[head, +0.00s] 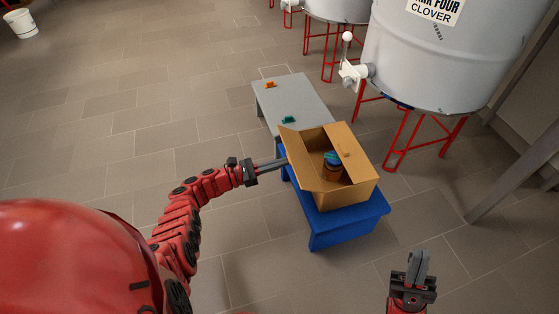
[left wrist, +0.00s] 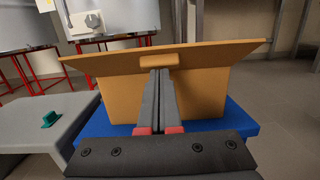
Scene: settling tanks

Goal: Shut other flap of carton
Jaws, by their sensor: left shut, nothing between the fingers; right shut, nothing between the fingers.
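The brown carton (head: 348,195) stands on a blue table, its top partly open. Its left flap (head: 300,157) is open and leans outward to the left. The right flap (head: 348,150), with a small tab, lies over the right part of the top. An amber jar with a teal lid (head: 332,163) shows inside through the gap. My left gripper (head: 284,162) is shut and empty, its tips at the outer side of the left flap. In the left wrist view the fingertips (left wrist: 158,72) are just below that flap's tab (left wrist: 160,61); contact is unclear. My right gripper (head: 418,265) is shut and empty, away from the carton.
The blue table (head: 330,228) adjoins a grey table (head: 300,98) bearing an orange piece (head: 270,85) and a green piece (head: 288,119). Large tanks (head: 425,60) on red legs stand behind at the right. A white bucket (head: 21,23) is far left. Floor at left is clear.

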